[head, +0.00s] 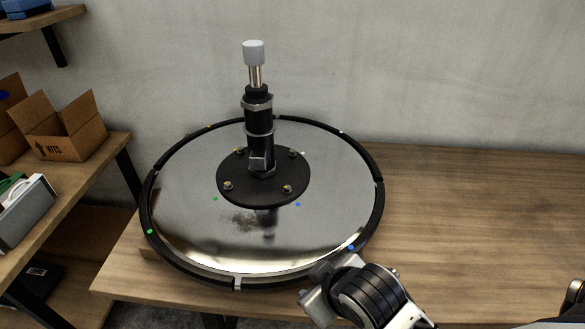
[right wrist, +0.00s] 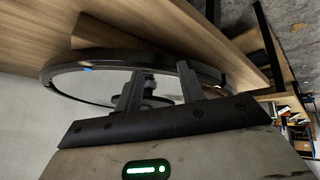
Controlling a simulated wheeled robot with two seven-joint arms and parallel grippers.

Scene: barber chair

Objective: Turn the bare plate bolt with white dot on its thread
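A round mirror-like disc with a black rim (head: 380,205) lies on the wooden table. On its centre sits a black round plate (head: 262,194) with an upright black post (head: 259,125). Several small bolts ring the post: front left (head: 228,186), front right (head: 287,189), back left (head: 240,151), back right (head: 292,153). A whitish dot lies beside the back-right bolt; dots on threads are too small to tell. My right gripper (right wrist: 158,82) is open and empty, its fingers apart by the rim. My left gripper is not in view.
The table (head: 470,200) is clear right of the disc. A shelf (head: 60,180) at left holds an open carton (head: 65,130) and a grey bin (head: 25,210). A wall stands behind. The tall post with its grey cap (head: 253,52) rises above the plate.

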